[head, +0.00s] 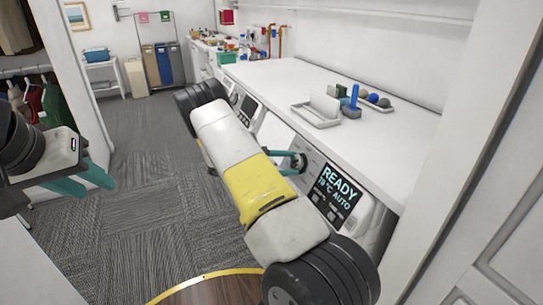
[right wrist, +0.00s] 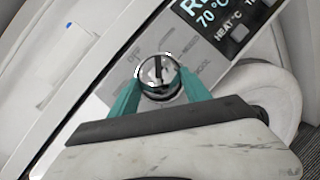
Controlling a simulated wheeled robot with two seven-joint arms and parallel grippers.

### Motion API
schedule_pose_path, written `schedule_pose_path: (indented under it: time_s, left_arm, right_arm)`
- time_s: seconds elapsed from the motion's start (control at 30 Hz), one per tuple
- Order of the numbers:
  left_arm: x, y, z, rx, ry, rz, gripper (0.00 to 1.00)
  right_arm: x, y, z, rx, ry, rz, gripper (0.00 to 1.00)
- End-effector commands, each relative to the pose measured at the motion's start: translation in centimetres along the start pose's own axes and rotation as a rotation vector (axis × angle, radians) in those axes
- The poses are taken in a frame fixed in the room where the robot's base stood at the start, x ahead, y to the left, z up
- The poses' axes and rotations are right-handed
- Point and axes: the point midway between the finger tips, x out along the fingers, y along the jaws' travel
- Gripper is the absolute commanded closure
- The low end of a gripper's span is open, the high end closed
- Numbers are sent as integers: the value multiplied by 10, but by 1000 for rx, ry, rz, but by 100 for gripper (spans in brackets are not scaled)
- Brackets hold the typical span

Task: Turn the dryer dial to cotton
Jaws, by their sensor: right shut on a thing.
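The dryer dial (right wrist: 158,72) is a round silver and dark knob on the grey control panel in the right wrist view. A dark bar stands nearly upright in that picture across its face. My right gripper (right wrist: 159,82) is shut on it, with one teal finger on each side. The dial (head: 298,161) is small and partly hidden by the fingers in the head view. The dryer display (head: 338,189) reads READY and AUTO with a temperature. My left gripper (head: 82,181) is open and empty, away from the dryer.
A white counter (head: 300,82) runs above the dryer, with a white tray (head: 317,119), a blue-handled brush (head: 352,104) and several balls on it. A second machine panel (head: 245,104) is farther back. A clothes rail is at left. The carpet (head: 140,190) is clear.

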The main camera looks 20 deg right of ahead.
Motion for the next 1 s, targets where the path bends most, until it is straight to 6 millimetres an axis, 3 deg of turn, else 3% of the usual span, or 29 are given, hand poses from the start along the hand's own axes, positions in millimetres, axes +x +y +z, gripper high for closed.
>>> schedule_pose_path:
  time_s: [0.1,0.13,0.23,0.6,1.0]
  left_arm:
    - [0,0,0,0,0,0,64]
    - [0,0,0,0,0,0,64]
    - [0,0,0,0,0,0,64]
    - [0,0,0,0,0,0,64]
    - [0,0,0,0,0,0,64]
  right_arm:
    - [-1,1,0,1,1,2,85]
    - [-1,1,0,1,1,2,43]
    - [0,1,0,0,1,2,23]
    - [-5,0,0,0,2,2,23]
    - [-66,1,0,1,2,3,23]
